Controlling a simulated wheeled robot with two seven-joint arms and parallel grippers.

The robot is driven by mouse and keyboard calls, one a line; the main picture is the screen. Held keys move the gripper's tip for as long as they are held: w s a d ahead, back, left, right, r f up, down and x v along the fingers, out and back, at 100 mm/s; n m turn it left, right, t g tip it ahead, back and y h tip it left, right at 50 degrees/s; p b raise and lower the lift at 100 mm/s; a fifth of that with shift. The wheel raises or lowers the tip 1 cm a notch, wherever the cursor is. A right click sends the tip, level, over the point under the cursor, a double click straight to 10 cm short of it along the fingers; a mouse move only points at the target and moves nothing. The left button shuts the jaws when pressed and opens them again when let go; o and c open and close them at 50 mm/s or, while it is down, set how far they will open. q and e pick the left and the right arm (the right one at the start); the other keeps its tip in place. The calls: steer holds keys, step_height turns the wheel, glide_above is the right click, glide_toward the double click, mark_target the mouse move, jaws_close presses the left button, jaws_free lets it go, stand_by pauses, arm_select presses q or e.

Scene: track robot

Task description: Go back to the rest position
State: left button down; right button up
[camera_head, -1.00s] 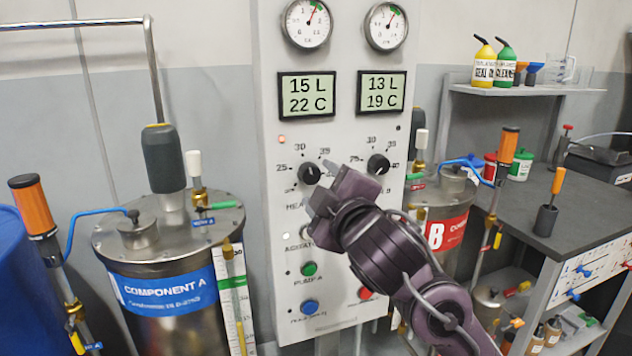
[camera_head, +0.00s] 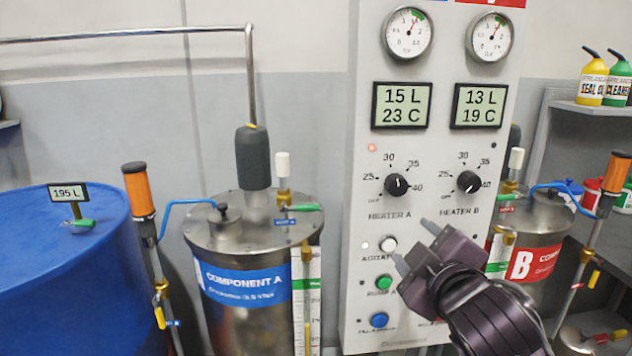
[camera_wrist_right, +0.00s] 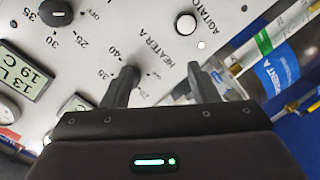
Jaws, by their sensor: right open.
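My right gripper (camera_head: 411,243) is open and empty in front of the lower part of the control panel (camera_head: 340,290). It is below the Heater A knob (camera_head: 398,185) and clear of it, and lower left of the Heater B knob (camera_head: 468,182). Its fingers overlap the area near the white agitator button (camera_head: 388,244); contact cannot be told. In the right wrist view, the two fingers (camera_wrist_right: 160,72) are spread with nothing between them, and the agitator button (camera_wrist_right: 186,24) shows beyond. My left gripper is not in view.
The steel Component A tank (camera_head: 225,255) stands left of the panel, with a blue drum (camera_head: 70,265) further left. The Component B tank (camera_head: 535,225) stands right of the panel, behind my right arm. A shelf with bottles (camera_head: 592,80) is at the right edge.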

steer(key=s+f+m+g, duration=0.2)
steer(key=s+f+g, duration=0.1)
steer(key=f, duration=0.6)
steer(key=s+f+m+g, duration=0.3)
steer(key=f, duration=0.7)
steer(key=s+d+f+m+g, duration=0.1)
steer(key=s+f+m+g, duration=0.4)
steer(key=s+f, duration=0.95)
step_height(320, 180, down, 26)
steer(key=s+n+g+p, duration=0.1)
steer(key=s+g+p, duration=0.15)
steer(key=p, duration=0.25)
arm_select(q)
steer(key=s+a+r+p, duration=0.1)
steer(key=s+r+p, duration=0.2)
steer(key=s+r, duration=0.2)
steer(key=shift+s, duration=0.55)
arm_select(e)
steer(key=s+d+f+g, duration=0.1)
steer(key=s+d+f, duration=0.1)
steer(key=s+f, duration=0.5)
steer(key=s+d+f, duration=0.1)
steer(key=s+f, duration=0.6)
steer(key=s, duration=0.4)
steer(key=shift+s+d+f+g, duration=0.35)
